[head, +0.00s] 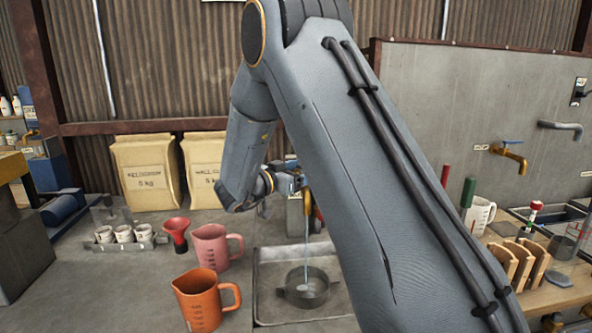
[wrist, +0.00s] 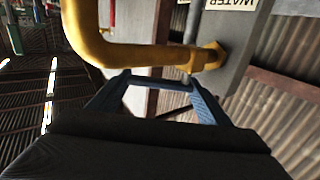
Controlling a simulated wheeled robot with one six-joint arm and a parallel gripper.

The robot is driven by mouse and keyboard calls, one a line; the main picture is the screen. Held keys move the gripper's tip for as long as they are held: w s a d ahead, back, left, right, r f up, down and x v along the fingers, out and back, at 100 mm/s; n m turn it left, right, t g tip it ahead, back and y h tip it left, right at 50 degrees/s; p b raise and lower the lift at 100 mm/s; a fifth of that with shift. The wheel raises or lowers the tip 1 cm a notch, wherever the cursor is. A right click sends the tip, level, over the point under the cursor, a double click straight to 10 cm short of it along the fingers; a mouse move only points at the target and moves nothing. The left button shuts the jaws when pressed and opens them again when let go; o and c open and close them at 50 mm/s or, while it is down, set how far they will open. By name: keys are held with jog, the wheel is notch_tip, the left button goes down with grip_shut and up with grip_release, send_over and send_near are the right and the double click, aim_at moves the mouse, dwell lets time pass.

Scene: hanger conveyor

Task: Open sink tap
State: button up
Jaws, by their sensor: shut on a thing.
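The yellow sink tap (head: 308,206) shows partly behind my arm in the head view. A thin stream of water (head: 306,250) falls from its spout into a dark round pan (head: 304,290). In the wrist view the tap's thick yellow pipe (wrist: 150,55) runs across the top. My gripper (head: 284,183) is at the tap; its two blue fingers (wrist: 157,84) reach up just below the pipe. A narrow bluish bar, which looks like the tap's handle (wrist: 157,80), lies between the fingertips, and the gripper is shut on it. Much of the tap is hidden by my arm.
The pan stands in a shallow metal sink (head: 262,285). A pink jug (head: 210,247), an orange jug (head: 203,303) and a red funnel (head: 177,233) stand to its left. Another brass tap (head: 510,152) is on the wall at right. Two sacks (head: 147,172) stand behind.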

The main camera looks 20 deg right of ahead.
dwell(0.4)
jog(key=o, duration=1.5)
jog(key=b+v, duration=0.2)
jog(key=v, duration=0.6)
